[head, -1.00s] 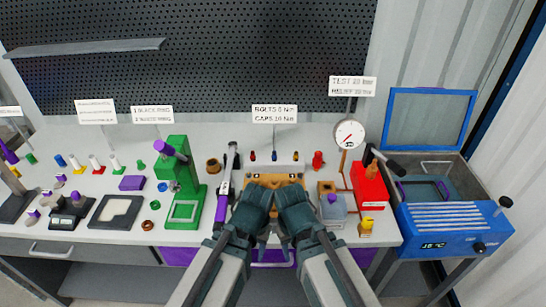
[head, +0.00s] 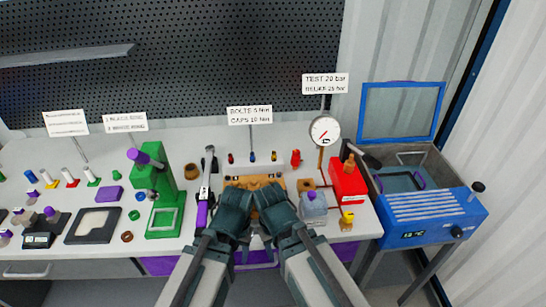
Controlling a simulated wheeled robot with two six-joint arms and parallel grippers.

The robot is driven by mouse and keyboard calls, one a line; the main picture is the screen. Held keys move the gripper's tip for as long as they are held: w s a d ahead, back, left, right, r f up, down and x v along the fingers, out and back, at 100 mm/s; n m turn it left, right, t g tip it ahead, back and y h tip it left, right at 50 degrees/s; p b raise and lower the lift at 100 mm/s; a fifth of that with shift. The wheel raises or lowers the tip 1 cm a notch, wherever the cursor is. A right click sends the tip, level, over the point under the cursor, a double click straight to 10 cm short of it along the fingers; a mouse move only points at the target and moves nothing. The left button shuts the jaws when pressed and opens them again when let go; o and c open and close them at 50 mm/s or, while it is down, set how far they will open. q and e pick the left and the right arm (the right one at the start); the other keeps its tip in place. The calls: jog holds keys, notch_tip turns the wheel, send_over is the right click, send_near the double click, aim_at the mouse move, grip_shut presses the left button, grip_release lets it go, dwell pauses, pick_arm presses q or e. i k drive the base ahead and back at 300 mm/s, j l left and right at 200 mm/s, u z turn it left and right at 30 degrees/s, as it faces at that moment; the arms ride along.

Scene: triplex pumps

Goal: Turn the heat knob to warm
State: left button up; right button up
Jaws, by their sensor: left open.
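The blue heater box (head: 425,210) stands at the right, beside the bench. Its heat knob (head: 458,231) is a dark round knob on the front face, right of a small lit display (head: 413,234); the knob's setting is too small to read. My left gripper (head: 237,194) and right gripper (head: 268,192) are side by side over the middle of the bench, in front of a brown block. Both are well left of the knob and apart from it. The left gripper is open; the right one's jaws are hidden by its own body.
The heater's blue-framed lid (head: 401,112) is raised, showing a basin with a purple-handled basket (head: 405,181). A black cap (head: 478,187) rises at the heater's right corner.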

aim_at(456, 233)
jog(key=z, duration=1.9)
jog(key=i+l+z, duration=0.1)
jog(key=l+z, duration=0.15)
jog(key=l, duration=0.15)
jog(key=i+l+z, duration=0.2)
jog(key=l, duration=0.15)
